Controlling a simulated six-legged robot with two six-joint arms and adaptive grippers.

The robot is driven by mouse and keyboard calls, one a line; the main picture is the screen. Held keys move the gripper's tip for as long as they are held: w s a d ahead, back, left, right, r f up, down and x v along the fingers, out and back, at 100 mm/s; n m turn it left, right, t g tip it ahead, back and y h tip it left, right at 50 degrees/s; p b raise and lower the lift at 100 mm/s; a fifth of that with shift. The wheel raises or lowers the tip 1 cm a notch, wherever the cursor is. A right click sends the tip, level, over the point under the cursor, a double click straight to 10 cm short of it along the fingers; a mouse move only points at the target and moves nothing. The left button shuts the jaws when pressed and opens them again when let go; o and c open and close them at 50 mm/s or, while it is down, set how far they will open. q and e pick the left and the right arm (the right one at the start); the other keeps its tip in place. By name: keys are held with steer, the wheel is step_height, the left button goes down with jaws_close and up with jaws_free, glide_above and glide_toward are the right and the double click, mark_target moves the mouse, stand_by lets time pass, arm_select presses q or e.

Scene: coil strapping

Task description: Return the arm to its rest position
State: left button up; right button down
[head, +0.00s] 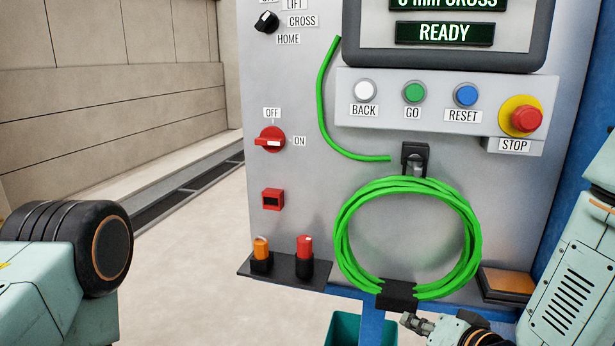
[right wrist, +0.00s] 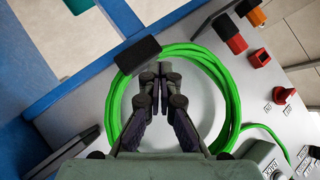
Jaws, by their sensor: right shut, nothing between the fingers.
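A green cable coil (head: 343,238) hangs on the front of the grey machine panel, below a black hook (head: 415,158). A black strap or clip (head: 397,293) sits around its bottom. My right gripper (head: 418,323) is low in the head view, just below the coil's bottom, partly cut off by the frame edge. In the right wrist view its fingers (right wrist: 157,85) are closed together and empty, seen in front of the coil (right wrist: 232,100). A part of my left arm shows at the left of the head view; its gripper is out of sight.
Buttons and a red stop knob (head: 526,118) sit above the coil. A red rotary switch (head: 270,140) and a small black shelf (head: 285,272) with an orange and a red tool are to its left. A teal bin (head: 345,328) stands below. The floor at left is clear.

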steer(key=s+d+f+n+g+h+b, duration=0.1)
steer(key=s+f+g+b, duration=0.2)
steer(key=s+f, duration=0.7)
steer(key=s+d+f+n+g+h+b, duration=0.1)
steer(key=s+f+g+b, duration=0.4)
steer(key=f, duration=0.9)
steer(key=s+d+f+n+g+h+b, duration=0.1)
steer(key=s+f+g, duration=0.1)
steer(key=s+f, duration=0.3)
steer(key=s+d+f+n+g+h+b, duration=0.1)
steer(key=s+f, duration=0.4)
steer(key=s, duration=0.6)
steer(key=shift+s+f+n+g, duration=0.3)
steer(key=shift+g, duration=0.1)
steer(key=shift+d, duration=0.1)
